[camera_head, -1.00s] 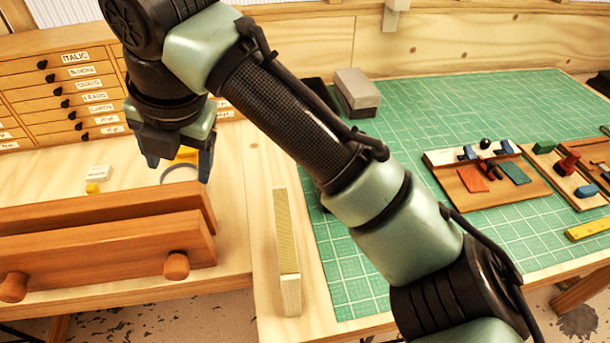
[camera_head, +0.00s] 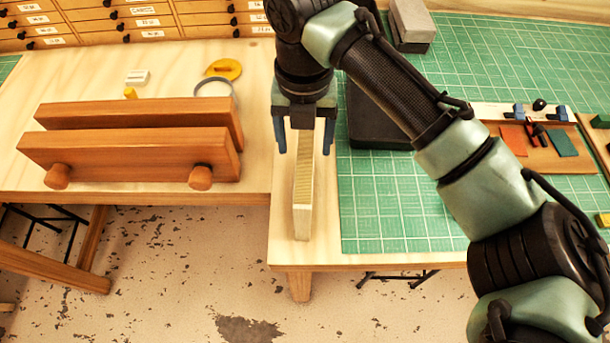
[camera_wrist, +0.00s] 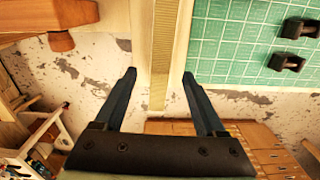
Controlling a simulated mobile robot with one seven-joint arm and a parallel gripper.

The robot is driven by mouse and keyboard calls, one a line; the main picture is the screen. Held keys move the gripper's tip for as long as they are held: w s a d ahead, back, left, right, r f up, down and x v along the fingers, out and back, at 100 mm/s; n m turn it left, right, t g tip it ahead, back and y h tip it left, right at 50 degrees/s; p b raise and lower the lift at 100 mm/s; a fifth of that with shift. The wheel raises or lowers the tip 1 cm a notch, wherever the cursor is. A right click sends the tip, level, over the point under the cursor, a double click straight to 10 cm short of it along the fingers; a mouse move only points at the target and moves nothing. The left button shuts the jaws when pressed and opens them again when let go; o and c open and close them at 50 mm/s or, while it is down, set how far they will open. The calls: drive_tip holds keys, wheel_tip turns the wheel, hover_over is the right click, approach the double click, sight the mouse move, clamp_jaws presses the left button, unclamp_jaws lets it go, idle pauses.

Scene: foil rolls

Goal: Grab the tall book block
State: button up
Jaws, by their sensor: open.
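The tall book block (camera_head: 303,200) is a narrow cream block with a ridged top. It stands on the wooden strip of bench left of the green mat, its long side running away from me. My gripper (camera_head: 304,150) is open above it, with one blue finger on each side of the block in the picture. In the wrist view the block (camera_wrist: 164,48) runs between the two fingertips (camera_wrist: 159,75), with a gap on both sides. I cannot tell how far the fingertips are above it. The gripper hides the block's far end in the head view.
A wooden press (camera_head: 120,155) with two round knobs lies left of the block. A dark slab (camera_head: 375,120) lies close on its right, on the green cutting mat (camera_head: 400,205). A grey block (camera_head: 411,25) and a tool board (camera_head: 555,158) are farther right.

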sight(305, 157)
drive_tip(key=shift+w+d+f+p, duration=0.1)
drive_tip(key=shift+f+p, duration=0.4)
drive_tip(key=shift+f, duration=1.45)
clamp_jaws()
drive_tip(key=shift+r, duration=0.1)
